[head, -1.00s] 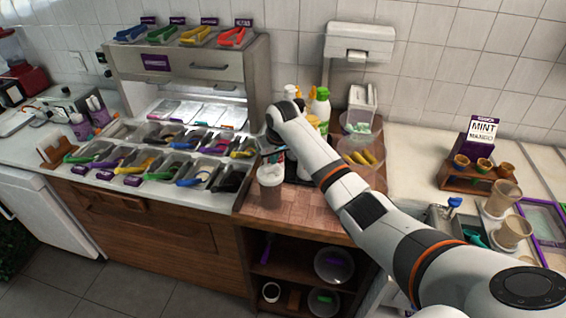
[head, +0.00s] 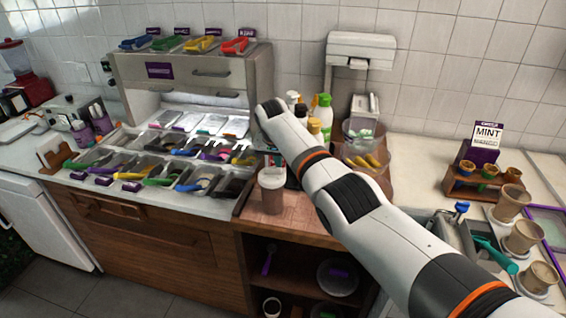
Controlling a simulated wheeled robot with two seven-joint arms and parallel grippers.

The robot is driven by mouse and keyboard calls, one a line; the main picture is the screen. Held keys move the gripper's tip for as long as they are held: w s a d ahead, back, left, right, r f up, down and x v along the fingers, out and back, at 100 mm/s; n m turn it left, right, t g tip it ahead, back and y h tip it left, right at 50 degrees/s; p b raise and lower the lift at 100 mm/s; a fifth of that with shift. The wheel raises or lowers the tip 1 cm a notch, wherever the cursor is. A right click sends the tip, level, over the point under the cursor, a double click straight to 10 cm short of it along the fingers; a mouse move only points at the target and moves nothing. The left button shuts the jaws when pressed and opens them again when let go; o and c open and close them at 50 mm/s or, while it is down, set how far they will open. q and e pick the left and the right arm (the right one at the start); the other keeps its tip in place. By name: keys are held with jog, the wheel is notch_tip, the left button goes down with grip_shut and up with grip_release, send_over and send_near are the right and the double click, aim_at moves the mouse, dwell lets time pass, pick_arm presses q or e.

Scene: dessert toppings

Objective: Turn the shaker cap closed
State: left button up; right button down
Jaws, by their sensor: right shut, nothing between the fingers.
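The likely shaker is a brownish translucent cup with a white cap (head: 271,178), upright on the wooden counter left of my right arm. Whether the cap is fully closed cannot be told at this size. My right arm comes in from the lower right, and its wrist is above and behind the shaker. My right gripper (head: 274,158) is mostly hidden below the wrist; the little that shows is dark, just behind the cap. It is shut and empty. Whether it touches the cap cannot be made out. My left gripper is not in view.
Several bottles, one green-capped (head: 324,100), stand behind my right arm. Clear bins with yellow items (head: 366,162) are right of them. The topping trays (head: 205,178) with coloured scoops lie left. A MINT sign (head: 487,135) and cups are at right. The wood in front of the shaker is clear.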

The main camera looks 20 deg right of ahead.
jog(key=shift+s+a+m, duration=0.1)
jog(key=shift+s+m, duration=0.05)
jog(key=shift+m, duration=0.65)
jog(key=shift+s, duration=0.1)
dwell(1.6)
